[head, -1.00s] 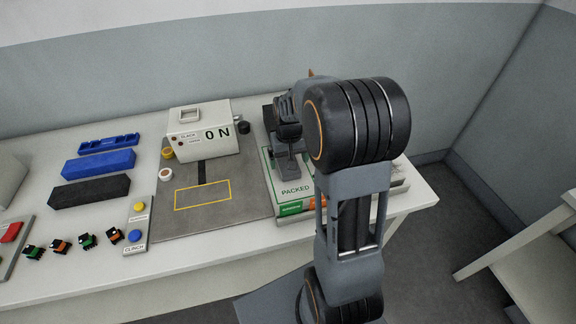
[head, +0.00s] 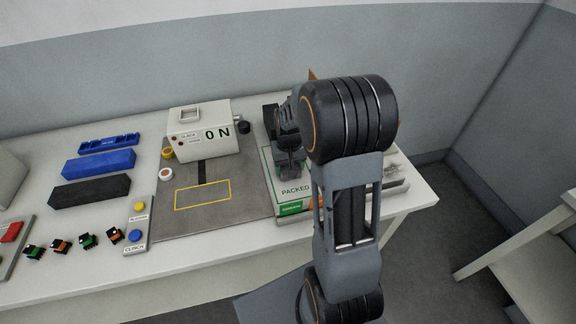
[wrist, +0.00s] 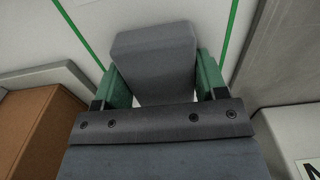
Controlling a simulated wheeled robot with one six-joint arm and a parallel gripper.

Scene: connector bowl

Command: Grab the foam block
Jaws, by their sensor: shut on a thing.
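A grey foam block (wrist: 155,55) sits between the two green-padded fingers of my gripper (wrist: 160,85) in the wrist view. My gripper is shut on it, and the block's far end sticks out past the fingertips. In the head view my gripper (head: 290,160) is over the white, green-edged PACKED area (head: 293,190). My arm hides part of that area, and the held block is hard to make out against the dark gripper there.
The ON-marked box (head: 203,135) stands left of my gripper on a grey mat (head: 245,185). A black block (head: 89,191), a blue block (head: 98,164) and a blue tray (head: 108,143) lie further left. A brown box (wrist: 35,125) is beside my gripper in the wrist view.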

